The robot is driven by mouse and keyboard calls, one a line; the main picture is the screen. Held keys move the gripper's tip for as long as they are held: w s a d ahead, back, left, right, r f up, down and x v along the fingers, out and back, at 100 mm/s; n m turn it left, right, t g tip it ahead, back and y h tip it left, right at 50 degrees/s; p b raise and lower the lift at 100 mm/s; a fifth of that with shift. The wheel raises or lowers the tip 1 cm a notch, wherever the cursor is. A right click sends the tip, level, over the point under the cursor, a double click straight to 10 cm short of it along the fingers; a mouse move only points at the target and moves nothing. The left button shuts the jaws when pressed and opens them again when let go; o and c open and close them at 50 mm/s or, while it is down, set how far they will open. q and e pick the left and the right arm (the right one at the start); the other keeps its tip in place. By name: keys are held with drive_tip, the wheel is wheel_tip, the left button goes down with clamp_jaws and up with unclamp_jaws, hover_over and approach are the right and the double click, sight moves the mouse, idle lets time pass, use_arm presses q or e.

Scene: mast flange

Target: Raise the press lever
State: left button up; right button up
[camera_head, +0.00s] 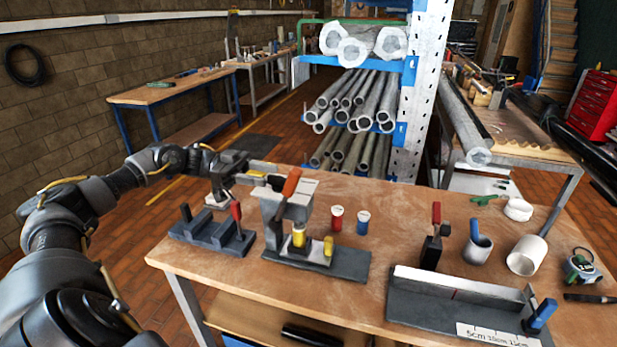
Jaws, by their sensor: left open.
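The press (287,207) stands on a dark base plate on the wooden workbench, left of the middle. Its lever (291,182) has an orange-red grip and tilts up to the right at the top of the press. Yellow parts sit low on the press and on its base. My left gripper (258,177) comes in from the left at about the lever's height. It is open, just left of the lever grip, and seems to hold nothing. Whether a finger touches the lever I cannot tell. My right gripper is not in view.
A dark fixture (210,232) with a red handle lies left of the press, below my left gripper. A red cup (337,217) and a blue cup (363,222) stand to the right. A long angled fixture (455,301) occupies the front right. Pipe racks stand behind the bench.

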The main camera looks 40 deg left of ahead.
sight(296, 180)
use_arm(q)
drive_tip(key=p+x, duration=0.1)
drive_tip(key=x, duration=0.2)
drive_tip(key=p+x, duration=0.2)
drive_tip(key=x, duration=0.1)
drive_tip(key=p+x, duration=0.1)
drive_tip(key=x, duration=0.2)
drive_tip(key=shift+s+d+r+p, duration=0.1)
drive_tip(key=shift+s+r+p, duration=0.05)
drive_tip(key=shift+s+p, duration=0.15)
drive_tip(key=shift+w+d, duration=0.1)
drive_tip(key=shift+d, duration=0.2)
drive_tip(key=shift+w+d, duration=0.1)
drive_tip(key=shift+d, duration=0.1)
clamp_jaws()
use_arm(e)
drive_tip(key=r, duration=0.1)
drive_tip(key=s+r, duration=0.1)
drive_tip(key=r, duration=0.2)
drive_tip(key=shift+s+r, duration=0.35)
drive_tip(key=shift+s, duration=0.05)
